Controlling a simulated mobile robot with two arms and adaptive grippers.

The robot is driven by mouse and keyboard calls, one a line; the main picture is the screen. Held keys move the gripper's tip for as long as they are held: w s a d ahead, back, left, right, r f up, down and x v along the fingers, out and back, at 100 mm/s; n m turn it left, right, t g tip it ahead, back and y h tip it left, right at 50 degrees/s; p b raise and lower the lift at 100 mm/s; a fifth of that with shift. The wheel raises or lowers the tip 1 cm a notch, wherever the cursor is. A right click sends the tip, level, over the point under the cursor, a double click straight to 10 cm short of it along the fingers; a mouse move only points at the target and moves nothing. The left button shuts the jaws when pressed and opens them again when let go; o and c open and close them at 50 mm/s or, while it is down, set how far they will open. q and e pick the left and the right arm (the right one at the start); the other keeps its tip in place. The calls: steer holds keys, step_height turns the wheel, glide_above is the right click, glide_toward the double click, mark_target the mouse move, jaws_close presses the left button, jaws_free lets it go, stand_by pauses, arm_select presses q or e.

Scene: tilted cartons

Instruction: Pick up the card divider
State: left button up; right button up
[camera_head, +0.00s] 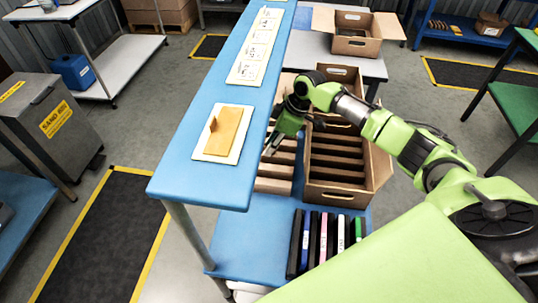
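A carton (379,178) stands open on the lower blue surface, with several brown card dividers (337,162) in a row inside it. More brown card slats (272,186) show left of it, partly hidden by the raised blue shelf. I cannot tell which piece is the card divider meant. My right gripper (268,149), green and dark, points down above these left slats, beside the shelf edge. Its fingertips are small and partly dark, so their opening and any contact are unclear. My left gripper is not in view.
The raised blue shelf (180,172) runs close along the gripper's left side and carries a yellow-brown piece (225,131) on a white card, with more cards behind. Several upright folders (313,240) stand in front of the carton. Another open carton (356,45) is at the back.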

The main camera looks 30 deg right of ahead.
jaws_close()
stand_by(0.3)
